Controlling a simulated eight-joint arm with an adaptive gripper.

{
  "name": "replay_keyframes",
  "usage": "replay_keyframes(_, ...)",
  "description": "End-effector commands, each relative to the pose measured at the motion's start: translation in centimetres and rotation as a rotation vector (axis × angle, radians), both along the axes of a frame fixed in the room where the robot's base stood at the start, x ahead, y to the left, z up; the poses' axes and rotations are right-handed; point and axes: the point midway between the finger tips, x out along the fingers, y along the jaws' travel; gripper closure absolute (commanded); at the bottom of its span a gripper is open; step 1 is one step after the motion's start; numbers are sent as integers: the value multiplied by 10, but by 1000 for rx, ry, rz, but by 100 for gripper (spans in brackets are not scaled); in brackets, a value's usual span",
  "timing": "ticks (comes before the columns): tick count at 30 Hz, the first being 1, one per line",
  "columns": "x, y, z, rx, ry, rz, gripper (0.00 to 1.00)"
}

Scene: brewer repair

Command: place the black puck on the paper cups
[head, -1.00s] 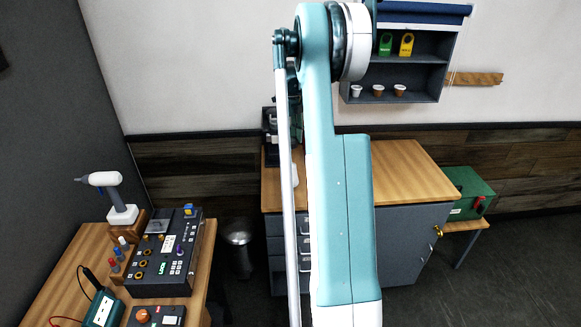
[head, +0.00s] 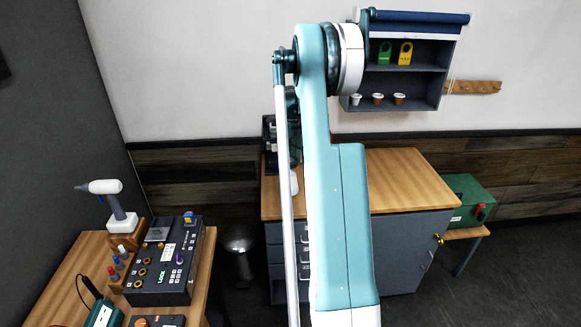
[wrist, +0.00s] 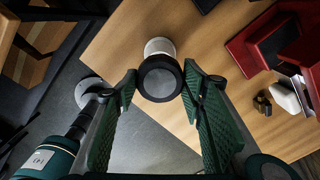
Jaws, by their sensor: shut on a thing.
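The black puck (wrist: 160,78) is a round disc with a dark rim and a greyish face, between the two fingers of my gripper (wrist: 159,84). My gripper is shut on it. White paper cups (wrist: 159,46) show just beyond the puck in the wrist view, standing on the wooden counter. The puck overlaps their near part, so I cannot tell whether it touches them. In the head view my arm hides the gripper and the puck; a white shape that may be the cups (head: 294,183) shows beside the arm.
The wooden counter (head: 405,180) is mostly clear on its right side. In the wrist view a red and black machine (wrist: 262,40) stands at the right, with small dark and white items near it. A wall shelf (head: 425,88) holds small cups and tags.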

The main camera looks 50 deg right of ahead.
Motion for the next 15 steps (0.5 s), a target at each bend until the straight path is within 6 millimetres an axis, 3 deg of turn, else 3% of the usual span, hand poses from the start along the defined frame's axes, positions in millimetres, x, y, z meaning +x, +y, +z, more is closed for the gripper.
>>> replay_keyframes(10, 0, 0, -2, 0, 0, 0, 76)
replay_keyframes(15, 0, 0, -15, 0, 0, 0, 76)
